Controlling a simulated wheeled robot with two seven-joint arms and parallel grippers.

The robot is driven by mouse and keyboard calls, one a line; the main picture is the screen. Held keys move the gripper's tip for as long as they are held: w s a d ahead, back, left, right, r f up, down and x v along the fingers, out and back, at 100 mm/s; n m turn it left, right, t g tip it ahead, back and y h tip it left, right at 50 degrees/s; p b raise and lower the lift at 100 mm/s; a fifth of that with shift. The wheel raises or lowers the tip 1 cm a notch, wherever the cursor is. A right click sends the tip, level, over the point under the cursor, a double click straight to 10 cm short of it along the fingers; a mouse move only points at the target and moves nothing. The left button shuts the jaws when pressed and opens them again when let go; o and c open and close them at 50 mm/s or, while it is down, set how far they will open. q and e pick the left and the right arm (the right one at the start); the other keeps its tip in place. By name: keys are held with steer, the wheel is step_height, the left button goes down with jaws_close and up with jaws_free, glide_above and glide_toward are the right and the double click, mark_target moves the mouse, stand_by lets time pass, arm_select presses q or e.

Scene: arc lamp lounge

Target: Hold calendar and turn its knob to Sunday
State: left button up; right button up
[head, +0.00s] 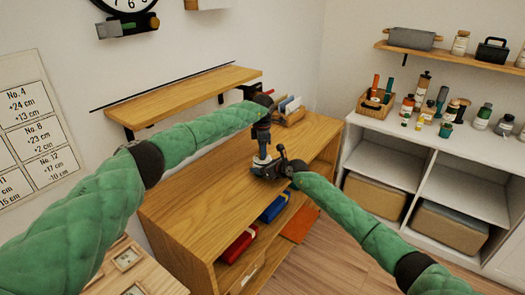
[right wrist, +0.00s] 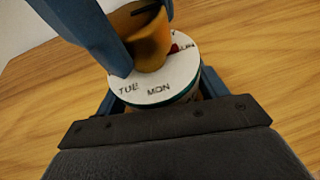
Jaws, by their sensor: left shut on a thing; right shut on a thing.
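The calendar (head: 262,159) stands on the wooden sideboard and is small in the head view. In the right wrist view its white dial (right wrist: 150,90) reads TUE and MON on the near side. A red mark (right wrist: 174,48) sits by partly hidden lettering at the right of the knob. The orange-brown knob (right wrist: 150,55) rises from the dial. My left gripper (head: 263,146) comes from above, its blue fingers shut on the knob. My right gripper (head: 267,167) is low beside the calendar, shut on its body below the dial. The far side of the dial is hidden.
The sideboard top (head: 190,200) is mostly clear around the calendar. A wooden box (head: 290,117) of upright items stands at its back. A wall shelf (head: 185,95) hangs behind my left arm. A white shelf unit (head: 430,140) with jars stands at the right.

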arm_select(q)
steer(key=shift+w+a, duration=0.1)
steer(key=shift+a, duration=0.05)
steer(key=o, duration=1)
steer(key=shift+r, duration=0.1)
step_height(320, 180, up, 12)
stand_by(0.5)
arm_select(e)
steer(key=o, duration=1.3)
steer(key=shift+o, duration=0.2)
